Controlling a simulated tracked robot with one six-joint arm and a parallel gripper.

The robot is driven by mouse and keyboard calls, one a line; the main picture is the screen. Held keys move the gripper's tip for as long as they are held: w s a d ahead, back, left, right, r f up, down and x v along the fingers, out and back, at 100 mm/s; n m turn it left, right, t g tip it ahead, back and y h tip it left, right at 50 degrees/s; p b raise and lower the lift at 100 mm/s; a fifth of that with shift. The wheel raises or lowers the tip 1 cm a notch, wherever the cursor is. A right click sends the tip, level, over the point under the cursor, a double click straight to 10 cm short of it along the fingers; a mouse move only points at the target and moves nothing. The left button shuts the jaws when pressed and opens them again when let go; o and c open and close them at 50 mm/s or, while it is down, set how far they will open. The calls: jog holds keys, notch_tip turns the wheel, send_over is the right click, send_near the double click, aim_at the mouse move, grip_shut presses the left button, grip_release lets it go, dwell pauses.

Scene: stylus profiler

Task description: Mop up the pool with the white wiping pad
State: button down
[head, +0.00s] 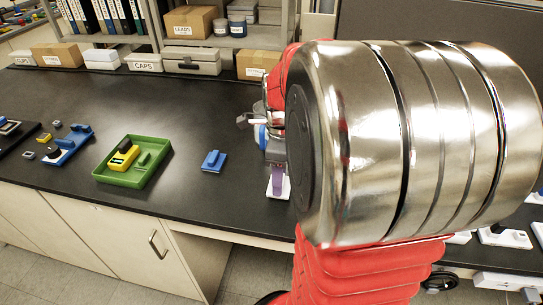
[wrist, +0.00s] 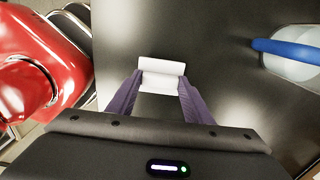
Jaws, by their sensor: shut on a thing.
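My gripper (wrist: 161,84) has purple fingers and is shut on the white wiping pad (wrist: 162,68) in the wrist view. The pad sits between the fingertips, over the black bench top. In the head view, my gripper (head: 277,181) points down near the bench's front edge. White of the pad (head: 271,192) shows beside and below the fingers. Whether the pad touches the bench is hard to tell. I cannot make out the pool in either view; my arm hides part of the bench in the head view.
A pale round container with a blue handle (wrist: 290,50) stands right of the pad in the wrist view. A blue block (head: 213,160) and a green tray (head: 138,176) with a yellow device (head: 123,156) lie left in the head view. Bare black bench (head: 190,105) lies behind them.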

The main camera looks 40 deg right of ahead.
jog(key=shift+r, duration=2.7)
jog(key=shift+s, duration=0.1)
